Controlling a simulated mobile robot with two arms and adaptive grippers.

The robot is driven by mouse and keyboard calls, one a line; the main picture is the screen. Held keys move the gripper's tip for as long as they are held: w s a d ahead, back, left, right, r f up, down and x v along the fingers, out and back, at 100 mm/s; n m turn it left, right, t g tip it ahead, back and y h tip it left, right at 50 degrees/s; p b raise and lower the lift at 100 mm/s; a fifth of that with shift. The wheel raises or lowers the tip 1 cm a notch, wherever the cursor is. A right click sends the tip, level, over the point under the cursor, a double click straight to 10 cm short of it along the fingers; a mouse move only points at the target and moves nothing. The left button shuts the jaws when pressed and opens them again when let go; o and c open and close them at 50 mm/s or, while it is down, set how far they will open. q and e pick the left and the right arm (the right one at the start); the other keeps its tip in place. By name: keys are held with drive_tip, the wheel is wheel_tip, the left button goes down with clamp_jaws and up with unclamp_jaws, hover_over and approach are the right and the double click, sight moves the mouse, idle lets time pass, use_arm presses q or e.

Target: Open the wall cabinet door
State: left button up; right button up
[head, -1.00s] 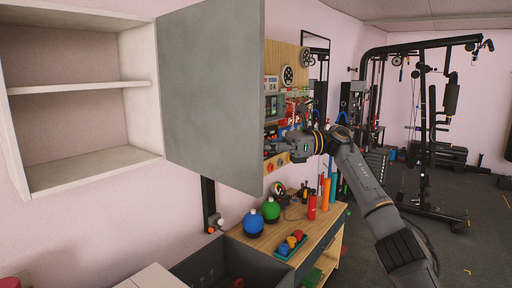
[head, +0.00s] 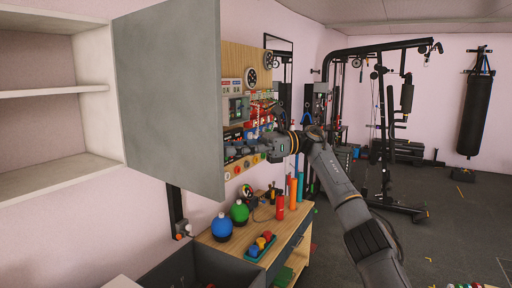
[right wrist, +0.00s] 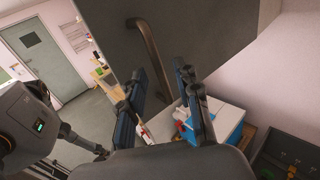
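The wall cabinet (head: 103,120) is white with open shelves at the left of the head view. Its grey door (head: 172,100) stands swung wide open, roughly square to the cabinet front. My right gripper (head: 234,148) is at the door's free edge, on its far side, with its tips partly hidden by the door. In the right wrist view, the door (right wrist: 205,40) carries a curved bar handle (right wrist: 152,55). My right gripper's two fingers (right wrist: 162,85) are spread apart, with the handle's lower part in the gap; contact cannot be told. My left gripper is not seen.
A wooden workbench (head: 285,225) with blue and green round bottles stands below the door. A dark open bin (head: 185,268) is in front. A tool board (head: 240,60) hangs behind the door.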

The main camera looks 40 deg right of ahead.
drive_tip(key=v, duration=0.9)
drive_tip(key=shift+a, duration=0.1)
